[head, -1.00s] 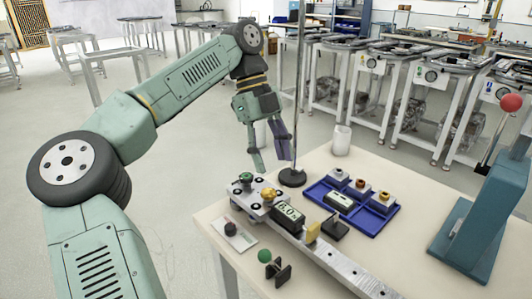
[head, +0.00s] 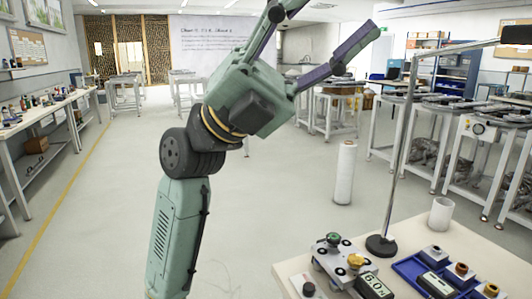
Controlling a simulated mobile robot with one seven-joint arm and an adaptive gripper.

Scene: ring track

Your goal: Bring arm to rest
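My gripper (head: 332,18) is raised at the top middle of the head view, pointing up and to the right. Its two long fingers are spread wide apart, with nothing between them. The tip of the left finger reaches the top edge of the picture. My arm stands upright, left of the worktable (head: 292,270) and well above it. The gripper is clear of the table and of the things on it.
On the worktable are a metal track with a small display (head: 376,286), a blue tray (head: 410,266), a white cup (head: 441,213) and a lamp stand (head: 381,245). A white cylinder (head: 345,172) stands on the floor. Open floor (head: 90,220) lies left.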

